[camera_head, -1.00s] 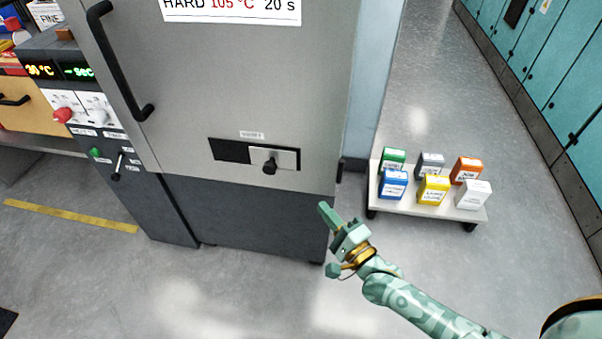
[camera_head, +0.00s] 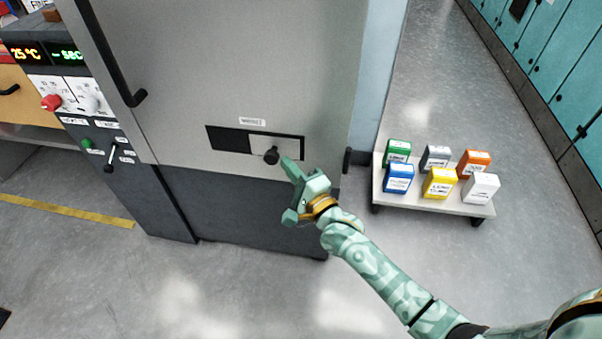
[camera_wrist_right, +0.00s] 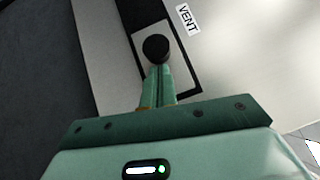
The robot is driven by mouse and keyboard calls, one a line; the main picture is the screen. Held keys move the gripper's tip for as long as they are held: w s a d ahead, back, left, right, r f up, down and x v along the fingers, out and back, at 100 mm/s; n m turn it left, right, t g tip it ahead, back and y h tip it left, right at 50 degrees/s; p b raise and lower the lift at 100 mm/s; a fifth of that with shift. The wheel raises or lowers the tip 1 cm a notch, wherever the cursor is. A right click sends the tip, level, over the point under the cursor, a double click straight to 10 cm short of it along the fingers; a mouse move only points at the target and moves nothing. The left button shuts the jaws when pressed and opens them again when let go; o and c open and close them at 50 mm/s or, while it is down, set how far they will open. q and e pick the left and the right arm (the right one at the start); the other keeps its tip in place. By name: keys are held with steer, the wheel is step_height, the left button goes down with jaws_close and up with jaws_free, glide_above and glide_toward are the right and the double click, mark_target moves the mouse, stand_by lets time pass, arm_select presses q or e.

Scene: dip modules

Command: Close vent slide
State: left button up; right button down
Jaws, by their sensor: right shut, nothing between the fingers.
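The vent slide is a pale plate (camera_head: 258,145) in a dark-framed slot on the grey oven door, with a black round knob (camera_head: 272,156) on it. The plate covers the right part of the slot; the left part (camera_head: 228,139) is a dark opening. My right gripper (camera_head: 290,168) is shut and empty, its fingertips just right of and below the knob. In the right wrist view the shut fingers (camera_wrist_right: 158,72) point at the knob (camera_wrist_right: 156,48) and overlap its lower edge; I cannot tell whether they touch it. My left gripper is out of view.
The oven door (camera_head: 220,70) has a black handle (camera_head: 112,60) at left. A control panel (camera_head: 85,110) stands left of it. A low cart (camera_head: 440,205) with several coloured boxes is at right. Teal lockers (camera_head: 540,60) line the right side. The floor in front is clear.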

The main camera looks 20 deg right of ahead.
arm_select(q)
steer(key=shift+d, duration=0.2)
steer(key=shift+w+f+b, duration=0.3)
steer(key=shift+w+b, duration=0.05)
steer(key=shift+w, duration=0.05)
arm_select(e)
steer(key=w+a, duration=0.6)
steer(key=a, duration=0.3)
steer(key=shift+r, duration=0.15)
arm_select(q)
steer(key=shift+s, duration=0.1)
